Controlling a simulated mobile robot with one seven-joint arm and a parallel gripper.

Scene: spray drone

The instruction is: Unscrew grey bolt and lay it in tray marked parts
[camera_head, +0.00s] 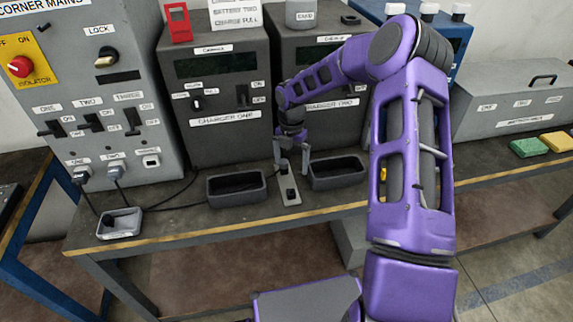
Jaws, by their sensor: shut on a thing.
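My gripper (292,172) points down at the middle of the workbench, over a narrow pale plate (292,200) that carries small dark fittings. Its fingers are shut on a small grey thing (284,168) at the far end of the plate. It is too small to make out for certain as the grey bolt, or to tell whether it still sits in the plate. Two dark open trays flank the plate, a left one (236,199) and a right one (338,184). A smaller pale grey tray (119,235) stands at the bench's left front. I cannot read "parts" on any tray.
The charger one cabinet (225,145) and a second charger cabinet (335,130) stand behind the trays. A mains panel (105,85) with cables is at the left. Green (529,147) and yellow (557,141) blocks lie far right. My arm hides the bench right of the trays.

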